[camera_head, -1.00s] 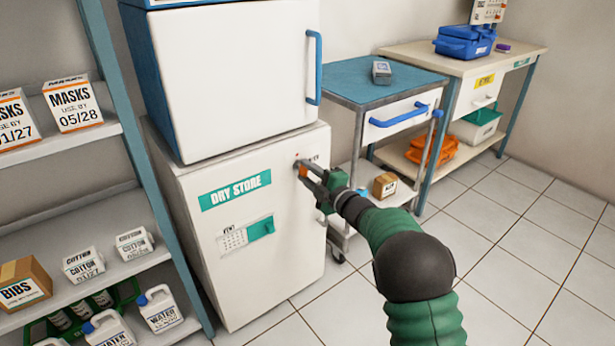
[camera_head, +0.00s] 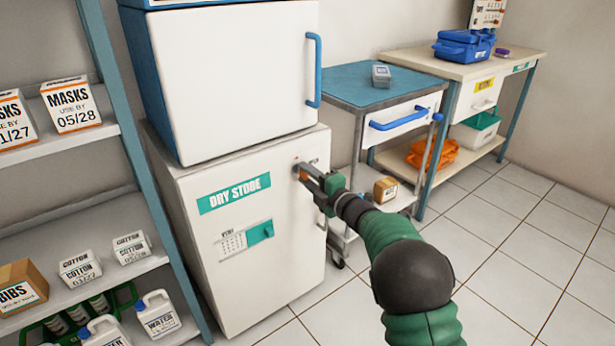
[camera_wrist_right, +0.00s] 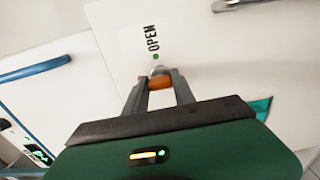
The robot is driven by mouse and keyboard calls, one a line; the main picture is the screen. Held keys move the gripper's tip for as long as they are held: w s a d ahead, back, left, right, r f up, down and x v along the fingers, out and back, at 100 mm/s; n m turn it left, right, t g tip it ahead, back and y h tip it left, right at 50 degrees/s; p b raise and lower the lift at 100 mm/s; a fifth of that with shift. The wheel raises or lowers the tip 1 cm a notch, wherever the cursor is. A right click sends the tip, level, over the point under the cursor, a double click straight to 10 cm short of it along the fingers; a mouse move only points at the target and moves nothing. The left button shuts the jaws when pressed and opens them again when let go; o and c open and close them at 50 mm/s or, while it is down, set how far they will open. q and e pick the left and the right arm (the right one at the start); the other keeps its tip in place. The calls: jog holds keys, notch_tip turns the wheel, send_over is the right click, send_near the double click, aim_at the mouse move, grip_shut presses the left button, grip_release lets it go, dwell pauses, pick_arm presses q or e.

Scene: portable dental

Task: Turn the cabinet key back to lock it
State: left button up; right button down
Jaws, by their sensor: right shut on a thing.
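The white dry store cabinet (camera_head: 265,270) stands below a white and blue unit. My right gripper (camera_head: 303,170) is at the upper right of its front. In the right wrist view, my right gripper (camera_wrist_right: 160,88) is shut on the orange key (camera_wrist_right: 160,83), which sits at a round metal lock (camera_wrist_right: 158,71). The word OPEN and a green dot (camera_wrist_right: 155,56) show beside the lock. The gripper hides part of the key. My left gripper is not in view.
A blue-topped cart (camera_head: 350,82) stands right of the cabinet, close to my right arm. Shelves (camera_head: 60,210) with boxes and jugs stand at the left. A bench (camera_head: 400,48) is at the back right. The tiled floor at the right is clear.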

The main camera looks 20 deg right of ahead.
jog(key=c, duration=1.1)
grip_release()
jog(key=shift+a+f, duration=0.2)
jog(key=shift+f, duration=0.1)
jog(key=shift+o, duration=0.3)
jog(key=shift+r, duration=0.15)
jog(key=shift+d, duration=0.15)
jog(key=shift+s+d+r+p, duration=0.1)
jog(key=shift+s+d+p, duration=0.05)
jog(key=shift+s+p, duration=0.25)
jog(key=p+v, duration=0.5)
jog(key=v, duration=1.1)
jog(key=shift+p, duration=0.3)
